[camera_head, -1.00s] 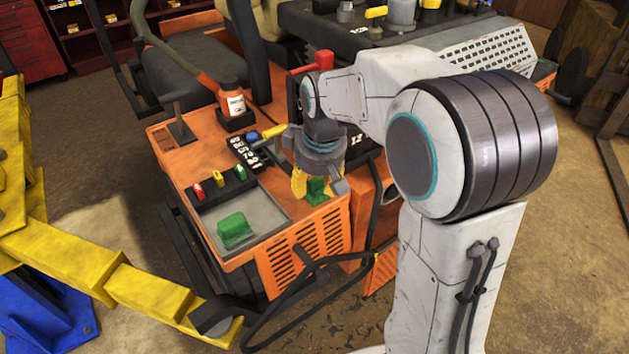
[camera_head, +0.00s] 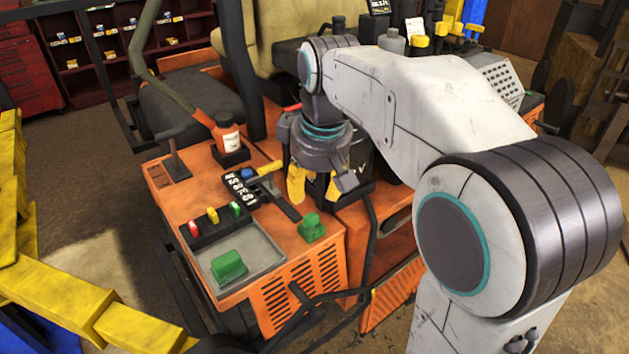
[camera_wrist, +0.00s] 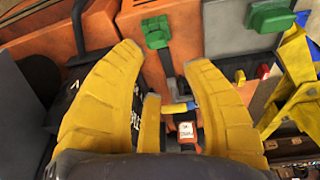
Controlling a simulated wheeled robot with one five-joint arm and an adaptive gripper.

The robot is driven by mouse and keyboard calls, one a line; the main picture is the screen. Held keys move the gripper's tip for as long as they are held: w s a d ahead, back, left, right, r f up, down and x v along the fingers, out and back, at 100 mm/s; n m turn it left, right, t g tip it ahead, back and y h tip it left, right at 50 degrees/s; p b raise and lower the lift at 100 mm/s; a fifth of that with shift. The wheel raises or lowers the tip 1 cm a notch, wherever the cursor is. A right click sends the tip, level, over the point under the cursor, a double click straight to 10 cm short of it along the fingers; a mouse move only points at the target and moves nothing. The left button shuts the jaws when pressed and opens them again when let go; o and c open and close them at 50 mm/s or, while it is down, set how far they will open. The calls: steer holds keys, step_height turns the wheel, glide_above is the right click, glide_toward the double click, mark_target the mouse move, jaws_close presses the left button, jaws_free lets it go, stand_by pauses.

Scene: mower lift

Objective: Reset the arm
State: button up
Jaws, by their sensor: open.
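My arm reaches from the right over the orange mower (camera_head: 165,205). My gripper (camera_head: 314,198) hangs above the right part of the mower's control panel, with its yellow fingers pointing down. In the wrist view the yellow fingers (camera_wrist: 165,95) are spread apart and nothing is between them. A green block (camera_head: 312,228) sits on the panel just below and in front of the fingers; it also shows in the wrist view (camera_wrist: 156,31). A yellow-handled lever (camera_head: 268,169) stands to the left of the gripper.
A second green block (camera_head: 229,266) lies in the grey tray (camera_head: 262,262). A yellow lift arm (camera_head: 60,290) runs along the left. The mower seat (camera_head: 270,40) is behind.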

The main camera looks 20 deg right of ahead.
steer(key=shift+s+r, duration=0.15)
steer(key=shift+r, duration=0.25)
steer(key=s+f+m, duration=0.3)
steer(key=f, duration=0.4)
steer(key=s+f+t, duration=0.1)
steer(key=s+f, duration=0.1)
steer(key=s, duration=1.3)
steer(key=shift+s+d+m, duration=0.15)
steer(key=shift+d+m, duration=0.15)
steer(key=shift+m, duration=0.1)
steer(key=shift+f, duration=0.1)
